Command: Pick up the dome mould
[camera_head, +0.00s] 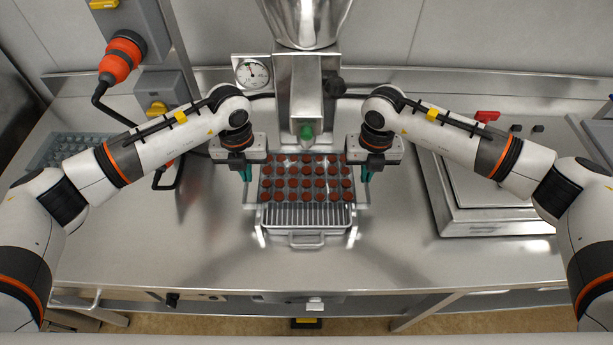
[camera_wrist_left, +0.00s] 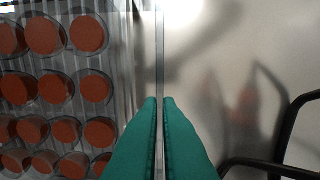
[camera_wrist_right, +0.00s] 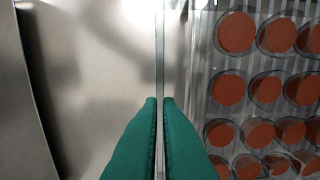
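The dome mould (camera_head: 307,159) is a clear tray with rows of round cavities filled with brown. It lies level under the steel spout, over a wire grid. It also shows in the left wrist view (camera_wrist_left: 115,60) and the right wrist view (camera_wrist_right: 205,60). My left gripper (camera_head: 246,174) is at its left edge, with green fingers (camera_wrist_left: 159,100) closed on either side of the thin rim. My right gripper (camera_head: 366,174) holds the right rim the same way, with its fingers (camera_wrist_right: 159,100) close together. Whether the mould touches the grid is hard to tell.
The steel machine (camera_head: 305,90) with a gauge (camera_head: 252,73) stands directly behind. The wire grid (camera_head: 305,216) with a handle extends in front. A grey tray (camera_head: 68,147) lies far left, and a flat steel unit (camera_head: 490,222) stands right. The front counter is clear.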

